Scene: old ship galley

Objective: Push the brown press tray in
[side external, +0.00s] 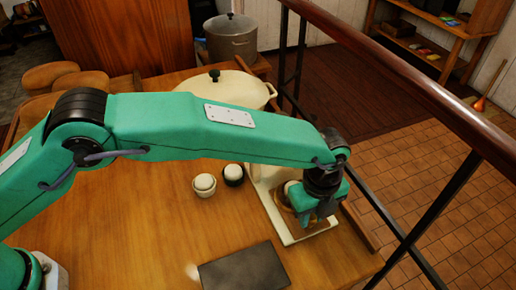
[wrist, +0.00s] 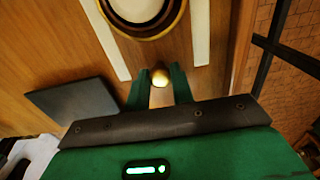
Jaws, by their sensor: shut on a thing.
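In the side view my gripper (side external: 319,218) is low over the white press (side external: 263,190) and hides most of the tray.
A dark flat slab (side external: 243,268) lies left of my gripper. Two small lidded jars, one pale (side external: 204,186) and one dark-bodied (side external: 233,175), stand left of the press. A cream pot (side external: 230,88) is behind my arm. The table's right edge and a railing (side external: 400,80) are close.

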